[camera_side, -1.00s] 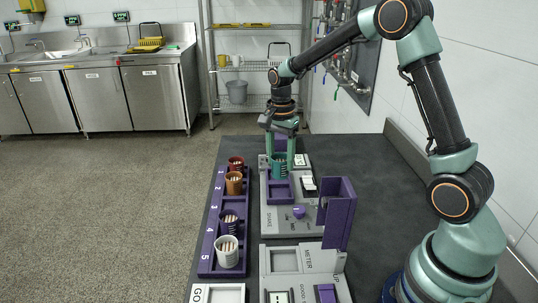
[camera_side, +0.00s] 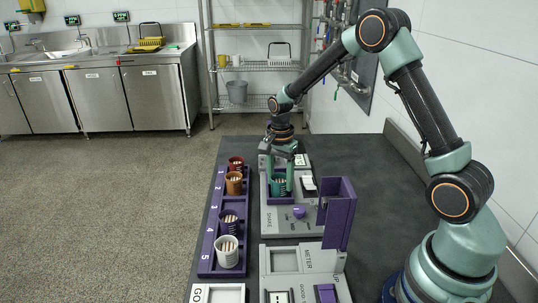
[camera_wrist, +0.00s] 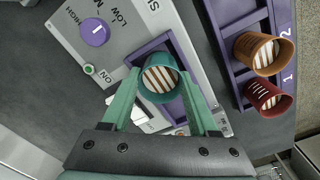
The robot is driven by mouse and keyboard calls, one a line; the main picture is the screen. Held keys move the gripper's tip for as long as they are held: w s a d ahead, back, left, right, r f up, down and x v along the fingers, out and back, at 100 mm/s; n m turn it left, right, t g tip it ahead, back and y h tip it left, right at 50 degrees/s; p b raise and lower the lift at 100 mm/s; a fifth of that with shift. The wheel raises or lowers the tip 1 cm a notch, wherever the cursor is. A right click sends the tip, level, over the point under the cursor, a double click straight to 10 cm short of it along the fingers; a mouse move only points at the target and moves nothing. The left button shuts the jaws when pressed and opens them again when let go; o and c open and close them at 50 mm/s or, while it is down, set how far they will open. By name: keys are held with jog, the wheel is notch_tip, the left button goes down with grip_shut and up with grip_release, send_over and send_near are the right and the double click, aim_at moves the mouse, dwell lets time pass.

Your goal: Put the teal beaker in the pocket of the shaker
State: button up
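The teal beaker (camera_side: 279,187) stands upright with pale striped contents inside. My gripper (camera_side: 279,182) points down, with one finger on each side of it. In the wrist view the beaker (camera_wrist: 160,80) sits between my fingertips (camera_wrist: 158,74), which appear to touch it on both sides. The shaker (camera_side: 290,220) is a grey panel with a purple knob and SHAKE lettering. Its purple-rimmed pocket (camera_wrist: 190,62) surrounds the beaker's place. The beaker appears within the pocket's outline; its base is hidden, so I cannot tell whether it rests on the floor.
A numbered purple rack (camera_side: 207,262) on the left holds red (camera_side: 235,163), orange (camera_side: 234,183), purple (camera_side: 229,221) and white (camera_side: 227,251) beakers. A tall purple holder (camera_side: 338,212) stands right of the shaker. A grey meter (camera_side: 303,259) lies in front. The dark table is clear at right.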

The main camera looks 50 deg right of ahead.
jog(key=shift+o, duration=1.4)
jog(key=shift+r, duration=0.1)
notch_tip(320, 180, up, 12)
jog(key=s+a+r+n+t, duration=0.3)
jog(key=s+a+n, duration=0.1)
jog(key=s+n, duration=0.3)
jog(key=s+a+r+n+t, duration=0.2)
jog(key=s+a+r+n, duration=0.1)
jog(key=s+n, duration=0.5)
jog(key=shift+s+a+r+n+t, duration=0.15)
jog(key=shift+a+r+n+t, duration=0.25)
jog(key=shift+r+n, duration=0.25)
